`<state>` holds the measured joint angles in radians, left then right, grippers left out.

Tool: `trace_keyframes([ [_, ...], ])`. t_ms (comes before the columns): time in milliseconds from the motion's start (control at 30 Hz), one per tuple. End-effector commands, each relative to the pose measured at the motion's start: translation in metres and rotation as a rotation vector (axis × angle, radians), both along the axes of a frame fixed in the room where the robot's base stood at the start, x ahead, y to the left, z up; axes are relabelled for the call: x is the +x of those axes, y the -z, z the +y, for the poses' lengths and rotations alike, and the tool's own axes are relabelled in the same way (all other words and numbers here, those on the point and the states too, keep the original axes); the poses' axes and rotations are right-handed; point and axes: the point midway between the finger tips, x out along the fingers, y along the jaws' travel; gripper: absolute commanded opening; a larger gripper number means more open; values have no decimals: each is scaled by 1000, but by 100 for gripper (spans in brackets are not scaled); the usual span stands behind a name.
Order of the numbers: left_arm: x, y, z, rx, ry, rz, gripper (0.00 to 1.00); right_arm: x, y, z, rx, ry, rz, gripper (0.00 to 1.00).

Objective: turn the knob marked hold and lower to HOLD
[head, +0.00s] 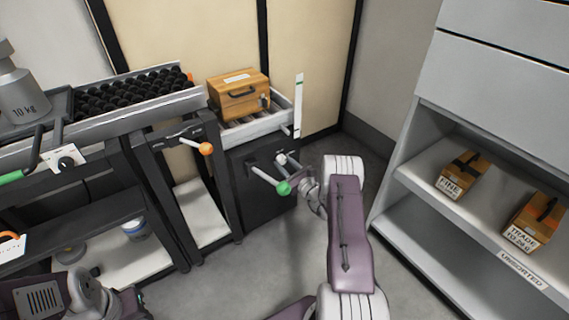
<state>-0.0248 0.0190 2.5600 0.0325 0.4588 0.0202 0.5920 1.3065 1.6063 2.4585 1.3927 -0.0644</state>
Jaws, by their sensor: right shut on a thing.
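A small pale knob (280,158) is on the front of the black cabinet (262,205), below the roller tray. Its marking is too small to read, and my gripper partly covers it. My right gripper (289,168) reaches the cabinet front from the right and is shut on the knob. A lever with a green grip (283,188) sticks out just below and beside the gripper. My left arm shows only at the lower left corner, and its gripper is out of view.
A wooden box (238,95) sits on the roller tray (292,108) above the cabinet. An orange-tipped lever (205,149) sticks out to the left. Another knob (65,159) is on the left bench. A grey shelf (413,188) with two labelled boxes stands at right.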

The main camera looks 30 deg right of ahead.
Motion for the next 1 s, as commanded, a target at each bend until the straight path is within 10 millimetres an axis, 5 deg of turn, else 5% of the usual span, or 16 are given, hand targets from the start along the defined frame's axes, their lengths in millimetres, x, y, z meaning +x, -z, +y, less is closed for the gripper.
trace_keyframes([
  [1000, 0, -23, 0, 0, 0, 0, 36, 0, -2, -3, -952, -1, -72, 0],
])
